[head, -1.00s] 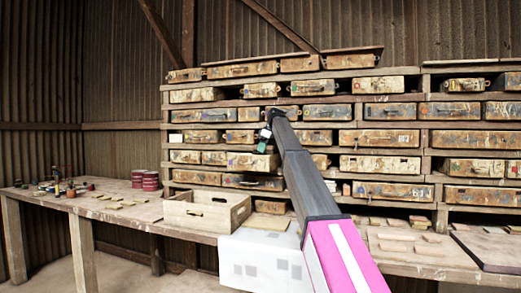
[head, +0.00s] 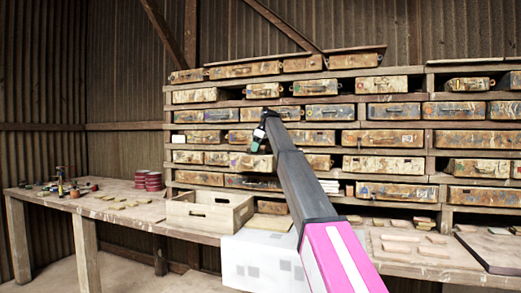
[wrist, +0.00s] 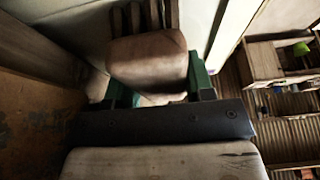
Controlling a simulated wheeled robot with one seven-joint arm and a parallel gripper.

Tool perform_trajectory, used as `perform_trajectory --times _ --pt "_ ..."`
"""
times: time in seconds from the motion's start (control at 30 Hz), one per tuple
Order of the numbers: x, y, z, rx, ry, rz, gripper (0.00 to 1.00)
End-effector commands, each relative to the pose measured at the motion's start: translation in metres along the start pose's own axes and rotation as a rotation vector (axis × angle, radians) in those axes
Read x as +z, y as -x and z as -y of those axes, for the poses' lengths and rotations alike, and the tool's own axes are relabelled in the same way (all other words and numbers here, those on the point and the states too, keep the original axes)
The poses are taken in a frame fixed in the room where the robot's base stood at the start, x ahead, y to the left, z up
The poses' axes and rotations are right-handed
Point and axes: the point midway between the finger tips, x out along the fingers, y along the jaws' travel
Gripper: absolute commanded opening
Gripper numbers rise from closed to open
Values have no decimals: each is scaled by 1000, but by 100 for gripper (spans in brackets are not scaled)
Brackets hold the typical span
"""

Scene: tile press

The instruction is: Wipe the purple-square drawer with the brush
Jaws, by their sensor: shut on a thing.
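My gripper (head: 258,143) is in front of the left-centre part of the drawer rack, with my dark arm reaching up to it. In the wrist view my gripper (wrist: 157,84) has green fingers closed on both sides of a worn wooden block, which looks like part of the brush (wrist: 148,60). Several finger-like strips show beyond the block. The brush is too small to make out in the head view. The rack's drawers have worn, paint-stained fronts with small marks. I cannot tell which one bears the purple square, and my arm hides some fronts.
An open wooden crate (head: 184,212) stands on the workbench (head: 125,213) below the rack. Red round tins (head: 153,181) stand to its left, with flat tiles (head: 120,204) nearby. A white block (head: 245,262) is in front of the bench. More tiles lie at the right.

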Motion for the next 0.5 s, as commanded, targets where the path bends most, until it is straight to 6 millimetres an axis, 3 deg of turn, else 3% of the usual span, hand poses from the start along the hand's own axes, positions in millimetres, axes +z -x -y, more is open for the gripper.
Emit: perform_trajectory --times 0.5 --pt "-21 -14 6 0 1 -1 30"
